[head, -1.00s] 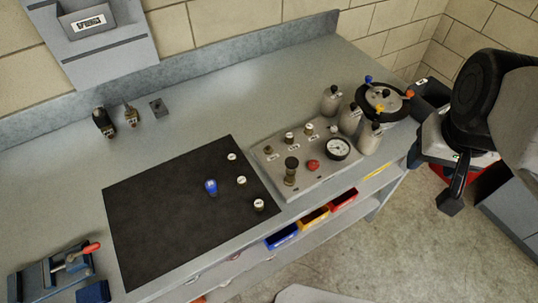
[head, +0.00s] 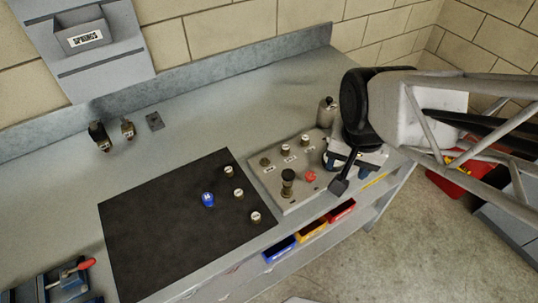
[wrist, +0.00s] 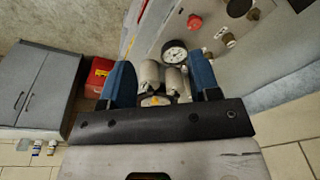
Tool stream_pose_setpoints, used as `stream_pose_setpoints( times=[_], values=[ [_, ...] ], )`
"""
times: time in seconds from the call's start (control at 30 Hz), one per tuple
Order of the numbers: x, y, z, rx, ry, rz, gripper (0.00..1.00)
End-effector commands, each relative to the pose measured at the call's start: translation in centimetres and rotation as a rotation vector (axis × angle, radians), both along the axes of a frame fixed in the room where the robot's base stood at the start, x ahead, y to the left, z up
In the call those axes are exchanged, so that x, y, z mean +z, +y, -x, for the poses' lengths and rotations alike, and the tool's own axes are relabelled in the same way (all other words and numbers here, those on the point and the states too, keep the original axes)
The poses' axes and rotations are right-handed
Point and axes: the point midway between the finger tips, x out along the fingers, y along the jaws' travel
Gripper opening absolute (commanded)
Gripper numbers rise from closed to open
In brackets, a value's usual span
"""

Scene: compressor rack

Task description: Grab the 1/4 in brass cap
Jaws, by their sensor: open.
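Three small fittings with pale labelled tops stand on the black mat (head: 160,235): a far one (head: 228,171), a middle one (head: 238,193) and a near one (head: 256,217). A blue-topped piece (head: 208,199) stands to their left. The labels are too small to read, so I cannot tell which is the 1/4 in brass cap. My gripper (wrist: 162,78) is open, its blue fingers wide apart with nothing held. It is above the right end of the bench, right of the mat and away from these fittings. The wrist view does not show the mat.
A grey panel (head: 296,204) with knobs, fittings and a red button (head: 310,176) lies between mat and gripper. Its gauge (wrist: 174,52) and grey cylinders (wrist: 150,72) show in the wrist view. A vise (head: 60,282) stands front left. Coloured bins (head: 312,228) sit below the bench edge.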

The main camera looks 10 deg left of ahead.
Motion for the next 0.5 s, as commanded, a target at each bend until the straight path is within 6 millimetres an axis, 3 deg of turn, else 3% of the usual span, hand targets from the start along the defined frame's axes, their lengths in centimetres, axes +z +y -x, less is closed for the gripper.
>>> stream_pose_setpoints(
  times=[0.5],
  values=[
    [-5.0, 9.1, 1.3, -0.049, 0.073, 0.004, 0.56]
  ],
)
